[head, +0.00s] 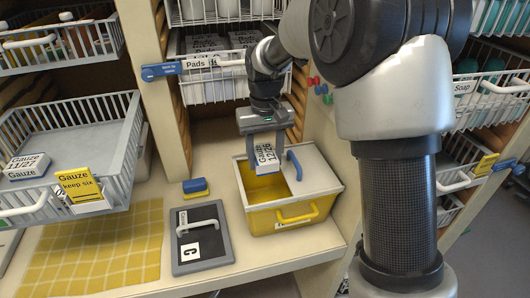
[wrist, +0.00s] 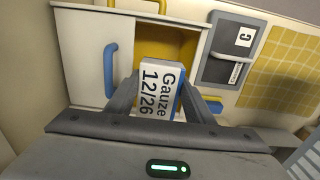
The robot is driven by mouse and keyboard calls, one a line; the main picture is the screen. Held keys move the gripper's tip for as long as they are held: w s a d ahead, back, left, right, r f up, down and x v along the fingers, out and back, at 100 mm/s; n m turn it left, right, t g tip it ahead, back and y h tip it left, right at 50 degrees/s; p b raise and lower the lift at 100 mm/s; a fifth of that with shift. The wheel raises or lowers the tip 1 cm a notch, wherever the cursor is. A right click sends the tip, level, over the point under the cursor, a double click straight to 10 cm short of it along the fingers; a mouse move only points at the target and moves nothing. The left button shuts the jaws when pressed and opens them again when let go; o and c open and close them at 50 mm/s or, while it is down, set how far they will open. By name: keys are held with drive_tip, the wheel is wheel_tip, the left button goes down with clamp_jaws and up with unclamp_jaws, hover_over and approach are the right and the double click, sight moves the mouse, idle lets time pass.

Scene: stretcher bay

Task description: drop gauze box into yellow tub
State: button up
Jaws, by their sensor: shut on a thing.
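My gripper (head: 264,147) is shut on a white gauze box (head: 265,157) with a blue side, marked "Gauze 12/26". The gauze box also shows between the fingers in the wrist view (wrist: 160,88). In the head view it hangs over the opening of the yellow tub (head: 262,221), near the opening's back part. The tub's white lid (head: 312,172) with a blue handle covers the right part, and the left part is open. The yellow inside shows below the box. I cannot tell how far the box's lower end is above the rim.
A grey wire basket (head: 70,130) at left holds another gauze box (head: 27,166), marked 11/27, and has a yellow "keep six" card (head: 80,186). A dark tray marked C (head: 202,238) and a blue-yellow block (head: 196,187) lie left of the tub. A "Pads" basket (head: 215,88) is behind.

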wheel_tip(320, 180, down, 17)
drive_tip(key=b, duration=1)
idle(0.4)
drive_tip(key=o, duration=1.2)
drive_tip(key=shift+c, duration=0.2)
drive_tip(key=shift+d, duration=0.1)
drive_tip(key=shift+w+r, duration=0.1)
drive_tip(key=r+p, duration=0.1)
drive_tip(key=r, duration=1.5)
drive_tip(key=shift+a+r+p, duration=0.2)
drive_tip(key=shift+r+p, duration=0.2)
drive_tip(key=shift+r, duration=0.2)
